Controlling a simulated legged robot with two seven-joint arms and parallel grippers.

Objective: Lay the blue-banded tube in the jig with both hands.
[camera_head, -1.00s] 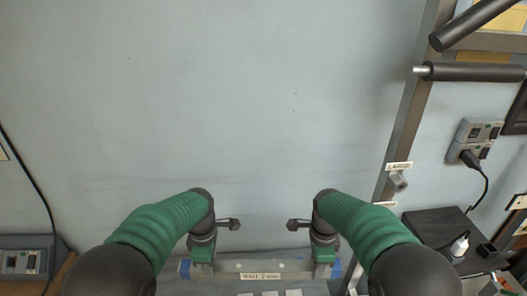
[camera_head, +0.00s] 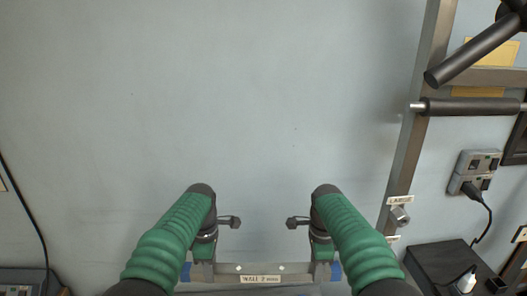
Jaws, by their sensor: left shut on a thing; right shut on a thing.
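The blue-banded tube (camera_head: 230,269) is a grey bar with blue bands near both ends, lying level across the bottom of the head view. My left gripper (camera_head: 204,257) is shut on it near its left end. My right gripper (camera_head: 321,256) is shut on it near its right end. The grippers and wrists partly cover the tube. A label reading "WALL 2" (camera_head: 260,279) shows at the tube's lower edge. I cannot make out the jig; what lies below the tube is mostly cut off by the frame.
A plain pale wall fills the middle. At right stand a metal upright (camera_head: 412,130), dark padded bars (camera_head: 470,106) and a wall socket (camera_head: 474,170) with a plugged cable. A black box (camera_head: 440,264) sits at lower right. A dark cable (camera_head: 25,205) hangs at left.

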